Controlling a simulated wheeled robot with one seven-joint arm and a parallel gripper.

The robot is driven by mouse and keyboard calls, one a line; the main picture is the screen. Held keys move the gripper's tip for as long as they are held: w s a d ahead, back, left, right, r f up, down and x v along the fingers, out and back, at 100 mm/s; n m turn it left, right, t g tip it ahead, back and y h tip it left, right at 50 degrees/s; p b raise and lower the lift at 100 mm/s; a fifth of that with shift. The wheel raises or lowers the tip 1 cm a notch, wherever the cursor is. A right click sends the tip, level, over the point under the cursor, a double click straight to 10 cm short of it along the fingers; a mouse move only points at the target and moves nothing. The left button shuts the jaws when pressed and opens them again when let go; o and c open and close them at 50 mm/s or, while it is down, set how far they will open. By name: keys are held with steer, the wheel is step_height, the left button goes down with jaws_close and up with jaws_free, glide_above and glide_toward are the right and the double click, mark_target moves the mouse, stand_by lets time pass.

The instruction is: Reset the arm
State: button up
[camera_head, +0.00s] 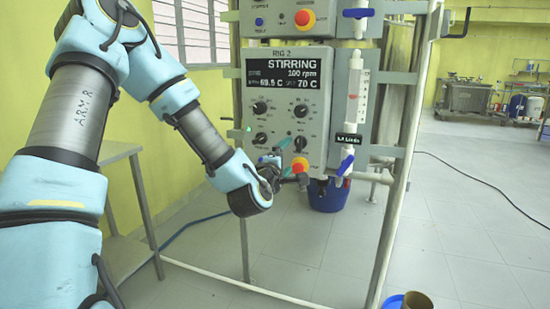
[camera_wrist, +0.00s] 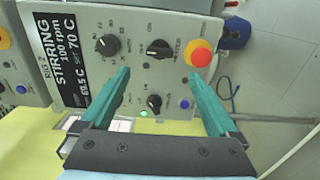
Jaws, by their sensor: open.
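My gripper (camera_head: 288,157) is in front of the lower part of the Rig 2 control box (camera_head: 318,125), with my arm reaching in from the left. In the wrist view my gripper (camera_wrist: 160,76) is open, with two teal fingers apart and nothing between them. The fingers point at the box face (camera_wrist: 135,75), over its knobs. The display (camera_head: 290,80) reads STIRRING, 100 rpm, 69.5 C, set 70 C. A red stop button (camera_wrist: 198,53) on a yellow base sits near the right fingertip. I cannot tell whether a finger touches the panel.
A glass column (camera_head: 354,90) with blue valves stands right of the box on a metal frame (camera_head: 408,150). A blue bucket (camera_head: 328,195) is below. A metal side table (camera_head: 120,155) stands at left. A cable (camera_head: 480,182) crosses the open floor at right.

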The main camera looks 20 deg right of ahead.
steer(key=a+f+m+g+y+p, duration=0.3)
steer(key=a+m+g+y+p, duration=0.4)
steer(key=a, duration=0.9)
steer(key=s+a+r+m+g+y+p, duration=0.2)
steer(key=s+a, duration=0.4)
steer(key=a, duration=0.4)
steer(key=s+a+r+m+g+y+p, duration=0.1)
steer(key=s+a+r+g+y+p, duration=0.1)
steer(key=s+a, duration=0.4)
steer(key=a+r+y, duration=0.1)
steer(key=a+r, duration=0.1)
steer(key=a, duration=0.3)
steer(key=shift+a+r+m+g, duration=0.2)
steer(key=shift+m+g, duration=0.1)
steer(key=shift+m, duration=0.1)
